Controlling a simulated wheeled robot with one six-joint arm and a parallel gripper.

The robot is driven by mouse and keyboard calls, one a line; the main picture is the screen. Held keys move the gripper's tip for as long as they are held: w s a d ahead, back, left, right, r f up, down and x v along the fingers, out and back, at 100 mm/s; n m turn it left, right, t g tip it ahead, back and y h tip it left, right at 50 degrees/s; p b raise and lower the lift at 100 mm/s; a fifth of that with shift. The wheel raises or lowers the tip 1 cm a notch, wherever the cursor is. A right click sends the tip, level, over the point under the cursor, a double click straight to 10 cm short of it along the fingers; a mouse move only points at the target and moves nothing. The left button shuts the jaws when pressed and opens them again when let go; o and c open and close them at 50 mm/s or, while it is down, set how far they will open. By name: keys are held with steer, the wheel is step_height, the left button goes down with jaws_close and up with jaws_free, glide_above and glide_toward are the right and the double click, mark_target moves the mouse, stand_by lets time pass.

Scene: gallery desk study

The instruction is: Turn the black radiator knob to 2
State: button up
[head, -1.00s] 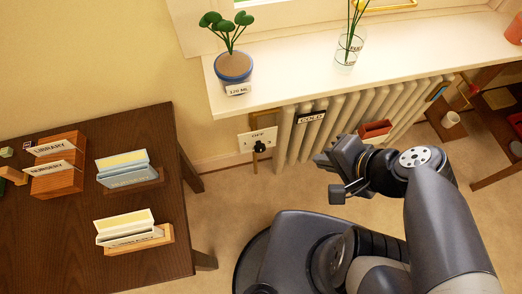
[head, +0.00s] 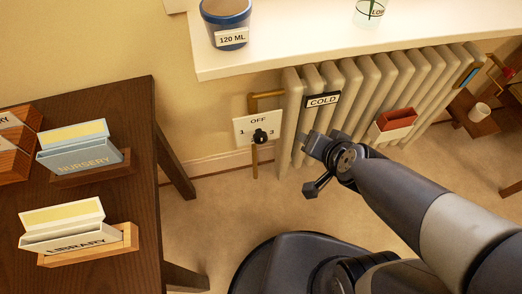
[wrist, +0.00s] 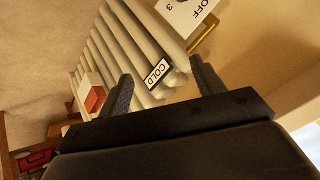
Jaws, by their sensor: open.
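The black radiator knob (head: 260,136) sits on a white dial plate (head: 241,131) marked OFF at the top, 1 at the left and 3 at the right. The mark 2 is not visible and I cannot tell where the knob points. My gripper (head: 308,164) is open and empty, in front of the radiator, to the right of the knob and slightly lower in the head view. In the wrist view its two fingers (wrist: 164,82) stand apart, with part of the dial plate (wrist: 186,12) at the top edge.
The cream radiator (head: 385,90) carries a COLD tag (head: 322,101) and a red-and-white holder (head: 394,124). A brass pipe (head: 268,95) runs by the dial. The windowsill (head: 290,48) overhangs above. A dark desk (head: 150,200) with card holders stands left. Floor below the dial is clear.

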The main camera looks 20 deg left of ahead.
steer(key=w+a+f+n+t+b, duration=0.2)
steer(key=a+f+b, duration=0.3)
steer(key=f+b, duration=0.45)
steer(key=n+t+y+b, duration=0.2)
steer(key=n+y+b, duration=0.15)
steer(key=b, duration=0.45)
glide_toward(261, 140)
steer(key=b+x, duration=0.1)
steer(key=x, duration=0.2)
steer(key=b+x, duration=0.1)
steer(key=x, duration=0.2)
steer(key=b+x, duration=0.1)
steer(key=x, duration=0.2)
steer(key=shift+f+b, duration=0.35)
steer(key=shift+x, duration=0.8)
steer(key=shift+r, duration=0.15)
steer(key=shift+h, duration=0.25)
steer(key=c, duration=1)
